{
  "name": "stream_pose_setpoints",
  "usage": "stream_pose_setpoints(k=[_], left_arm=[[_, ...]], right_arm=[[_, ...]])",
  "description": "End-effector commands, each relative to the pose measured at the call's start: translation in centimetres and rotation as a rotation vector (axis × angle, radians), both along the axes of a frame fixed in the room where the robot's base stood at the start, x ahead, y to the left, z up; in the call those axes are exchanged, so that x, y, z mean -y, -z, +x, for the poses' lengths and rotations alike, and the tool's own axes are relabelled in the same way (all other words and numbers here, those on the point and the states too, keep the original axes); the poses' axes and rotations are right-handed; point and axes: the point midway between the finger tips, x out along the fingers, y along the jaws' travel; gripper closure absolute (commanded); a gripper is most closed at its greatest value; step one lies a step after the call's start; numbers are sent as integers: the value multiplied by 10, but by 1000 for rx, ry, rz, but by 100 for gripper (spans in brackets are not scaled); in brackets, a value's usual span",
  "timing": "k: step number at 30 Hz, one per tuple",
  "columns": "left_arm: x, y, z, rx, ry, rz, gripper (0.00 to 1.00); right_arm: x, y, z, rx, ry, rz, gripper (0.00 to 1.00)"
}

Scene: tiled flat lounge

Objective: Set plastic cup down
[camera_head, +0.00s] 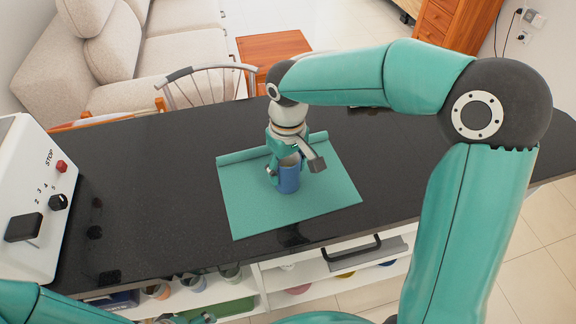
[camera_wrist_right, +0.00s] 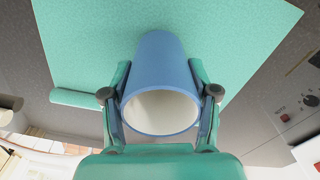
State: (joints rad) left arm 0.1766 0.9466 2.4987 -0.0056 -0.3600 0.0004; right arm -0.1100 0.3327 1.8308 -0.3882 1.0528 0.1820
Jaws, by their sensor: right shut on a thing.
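The blue plastic cup (camera_head: 289,178) with a pale inside is upright over the green mat (camera_head: 250,213) on the dark counter. In the head view it looks to be at the mat's surface, but I cannot tell whether its base touches. My right gripper (camera_head: 284,170) is shut on the cup. The right wrist view shows its two fingers on either side of the cup (camera_wrist_right: 158,80), near the rim, with the mat (camera_wrist_right: 225,40) beyond.
The mat has a rolled far edge (camera_head: 243,156). A white appliance with knobs (camera_head: 35,190) stands at the counter's left end. The dark counter (camera_head: 145,165) is clear between them. A chair (camera_head: 208,86) is behind the counter. Shelves with several cups (camera_head: 195,281) are below.

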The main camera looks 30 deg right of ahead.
Motion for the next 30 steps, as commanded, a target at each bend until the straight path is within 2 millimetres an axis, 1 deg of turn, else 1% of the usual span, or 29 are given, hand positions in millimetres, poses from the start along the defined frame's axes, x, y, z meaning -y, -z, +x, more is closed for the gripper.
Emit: stream_pose_setpoints(k=[3,4,6,8,17,21,23,26,30], left_arm=[[0,3,0,0,0,0,10],[0,2,0,0,0,0,10],[0,2,0,0,0,0,10],[0,2,0,0,0,0,10],[0,1,0,0,0,0,10],[0,-1,0,0,0,0,10],[0,-1,0,0,0,0,10],[0,-2,0,0,0,0,10],[0,-4,0,0,0,0,10]], right_arm=[[0,3,0,0,0,0,80],[0,2,0,0,0,0,36],[0,2,0,0,0,0,24],[0,2,0,0,-1,0,16],[0,1,0,0,-1,0,16],[-1,-5,1,3,-1,0,16],[0,-12,1,2,-1,-1,16],[0,-27,1,5,-1,0,16],[0,-56,2,6,-1,1,16]])
